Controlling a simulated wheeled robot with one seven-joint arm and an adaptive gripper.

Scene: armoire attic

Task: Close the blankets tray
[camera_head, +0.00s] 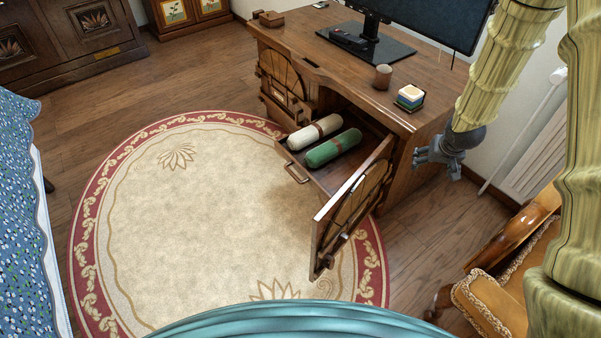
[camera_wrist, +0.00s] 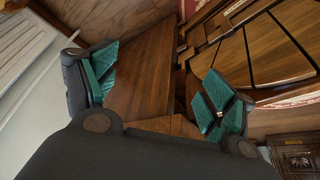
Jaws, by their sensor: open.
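The blankets tray (camera_head: 332,180) is pulled out from the front of the wooden desk. It holds a cream rolled blanket (camera_head: 307,138) and a green rolled blanket (camera_head: 333,148), lying side by side. Its handle (camera_head: 291,172) faces the rug. The cabinet door (camera_head: 348,208) stands swung open along the tray's right side. My gripper (camera_head: 420,157) is open and empty to the right of the desk, beyond the door and apart from the tray. In the wrist view, my gripper (camera_wrist: 160,90) has its green-padded fingers spread with wood panels behind them. The tray is not clearly seen there.
The desk top (camera_head: 345,65) holds a monitor (camera_head: 430,20), a cup (camera_head: 382,77) and a stack of coasters (camera_head: 410,96). An orange armchair (camera_head: 510,285) stands at the lower right, and a radiator (camera_head: 535,150) is by the wall. The round rug (camera_head: 200,220) is clear before the desk.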

